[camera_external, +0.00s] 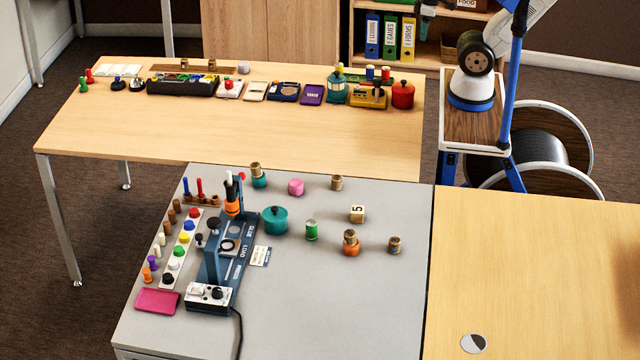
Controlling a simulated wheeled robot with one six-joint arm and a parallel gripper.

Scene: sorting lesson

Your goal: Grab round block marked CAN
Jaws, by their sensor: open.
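Several round blocks stand apart on the grey tabletop.
A blue machine (228,250) with a cable stands on the left of the grey table (330,310). The front right is clear.

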